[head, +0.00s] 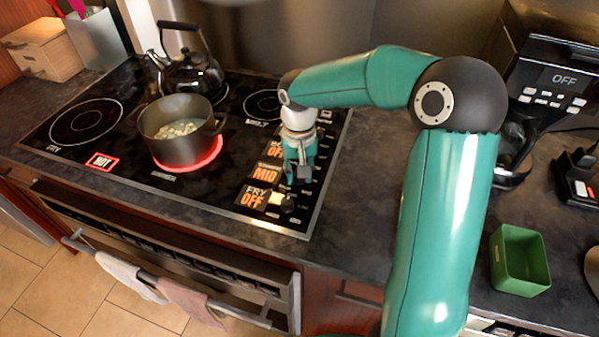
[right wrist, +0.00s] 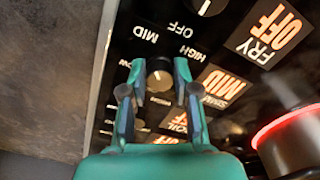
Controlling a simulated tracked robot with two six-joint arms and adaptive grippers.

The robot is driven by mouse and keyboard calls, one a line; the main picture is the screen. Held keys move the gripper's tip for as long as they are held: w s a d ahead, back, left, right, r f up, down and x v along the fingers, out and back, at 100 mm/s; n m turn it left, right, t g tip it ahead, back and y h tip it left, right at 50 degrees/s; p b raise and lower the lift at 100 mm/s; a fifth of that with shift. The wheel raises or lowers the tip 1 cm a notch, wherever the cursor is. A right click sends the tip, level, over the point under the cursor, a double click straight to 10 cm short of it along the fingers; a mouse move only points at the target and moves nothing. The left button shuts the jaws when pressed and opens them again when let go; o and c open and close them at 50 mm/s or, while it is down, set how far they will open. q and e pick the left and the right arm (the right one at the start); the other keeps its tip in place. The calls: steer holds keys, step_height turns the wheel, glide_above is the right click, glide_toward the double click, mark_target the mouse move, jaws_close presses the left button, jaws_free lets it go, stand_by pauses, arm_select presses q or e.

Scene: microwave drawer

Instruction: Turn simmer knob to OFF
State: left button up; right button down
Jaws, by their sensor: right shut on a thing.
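The simmer knob (right wrist: 160,76) is a small round knob on the black stove panel, seen in the right wrist view between my fingers. Its display (right wrist: 222,87) reads MID, and the simmer display (head: 265,173) also reads MID in the head view. My right gripper (head: 301,172) points down over the panel and hides the knob there. In the right wrist view my right gripper (right wrist: 158,88) is shut on the simmer knob, with fingers on both sides. My left gripper is in neither view.
A dark pot (head: 183,132) with pale pieces inside sits on a glowing red burner, and a HOT sign (head: 102,162) is lit. A black kettle (head: 187,75) stands behind it. The fry knob (head: 288,204) is just in front of my gripper; its display (head: 252,198) reads OFF.

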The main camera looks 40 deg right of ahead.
steer(key=n, duration=0.3)
steer(key=shift+w+d+r+n, duration=0.15)
steer(key=shift+w+n, duration=0.05)
steer(key=shift+n, duration=0.2)
steer(key=n, duration=0.3)
steer(key=shift+n, duration=0.3)
steer(key=n, duration=0.3)
steer(key=shift+n, duration=0.3)
steer(key=n+p, duration=0.1)
steer(key=n, duration=0.3)
steer(key=shift+d+n, duration=0.1)
steer(key=shift+n, duration=0.2)
steer(key=n+p, duration=0.1)
steer(key=n, duration=0.5)
steer(key=shift+w, duration=0.1)
steer(key=n+p, duration=0.1)
steer(key=n, duration=0.5)
steer(key=shift+w, duration=0.1)
